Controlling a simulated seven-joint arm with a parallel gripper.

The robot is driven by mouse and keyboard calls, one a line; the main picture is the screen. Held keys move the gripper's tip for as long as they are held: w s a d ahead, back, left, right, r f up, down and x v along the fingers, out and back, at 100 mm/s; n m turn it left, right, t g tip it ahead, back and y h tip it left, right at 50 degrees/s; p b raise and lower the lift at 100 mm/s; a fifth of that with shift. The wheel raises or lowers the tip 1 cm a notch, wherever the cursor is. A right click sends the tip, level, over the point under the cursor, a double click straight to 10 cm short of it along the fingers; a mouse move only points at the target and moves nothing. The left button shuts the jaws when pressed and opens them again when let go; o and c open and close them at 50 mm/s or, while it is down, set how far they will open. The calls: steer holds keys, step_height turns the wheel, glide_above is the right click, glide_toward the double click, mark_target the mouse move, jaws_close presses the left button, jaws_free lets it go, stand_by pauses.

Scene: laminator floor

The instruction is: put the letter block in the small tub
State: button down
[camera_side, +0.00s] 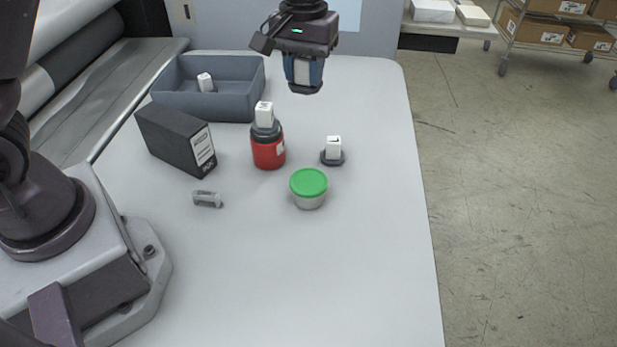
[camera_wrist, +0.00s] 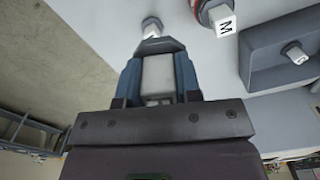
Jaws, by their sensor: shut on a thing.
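My gripper (camera_side: 303,80) is raised above the far part of the table, its blue fingers shut on a pale block-like thing (camera_wrist: 158,76); no letter shows on it. A white block marked M (camera_wrist: 226,27) stands on a red bottle with a dark top (camera_side: 268,152). Another white block (camera_side: 333,147) stands on a small dark round base (camera_side: 333,160). A third white block (camera_side: 205,82) is inside an open blue-grey bin (camera_side: 205,106), left of my gripper.
The table's front and right parts (camera_side: 340,270) are clear. A cart with cardboard boxes (camera_side: 543,28) stands beyond the table.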

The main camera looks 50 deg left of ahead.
steer(key=s+d+f+n, duration=0.1)
steer(key=s+f, duration=0.1)
steer(key=s, duration=0.6)
steer(key=s+d+f+n, duration=0.2)
steer(key=s, duration=0.7)
glide_above(308, 182)
steer(key=f, duration=0.9)
steer(key=shift+s, duration=0.2)
steer(key=shift+w+f, duration=0.15)
steer(key=shift+f, duration=0.8)
steer(key=shift+w+f, duration=0.1)
steer(key=shift+f, duration=0.8)
steer(key=shift+f, duration=0.1)
steer(key=c, duration=0.8)
jaws_free()
